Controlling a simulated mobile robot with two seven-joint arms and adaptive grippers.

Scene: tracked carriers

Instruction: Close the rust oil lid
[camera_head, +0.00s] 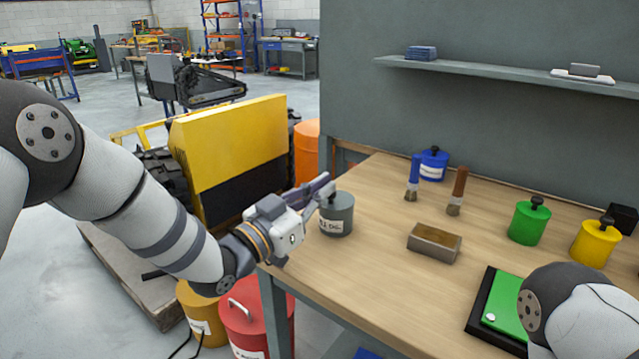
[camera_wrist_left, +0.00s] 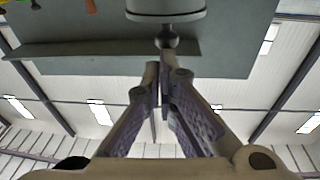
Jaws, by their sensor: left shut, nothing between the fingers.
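A grey can (camera_head: 337,220) with a white label stands upright on the workbench near its left edge; the label is too blurred to read surely as rust oil. My left gripper (camera_head: 328,186) is shut and empty at the can's top, partly hiding its lid. In the left wrist view the grey can (camera_wrist_left: 165,8) appears inverted at the top, with its round knob (camera_wrist_left: 167,38) just beyond the shut fingertips (camera_wrist_left: 160,68). Whether they touch is unclear. My right arm shows at the lower right, but its gripper is out of view.
A red bucket (camera_head: 257,318) stands below the left edge.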

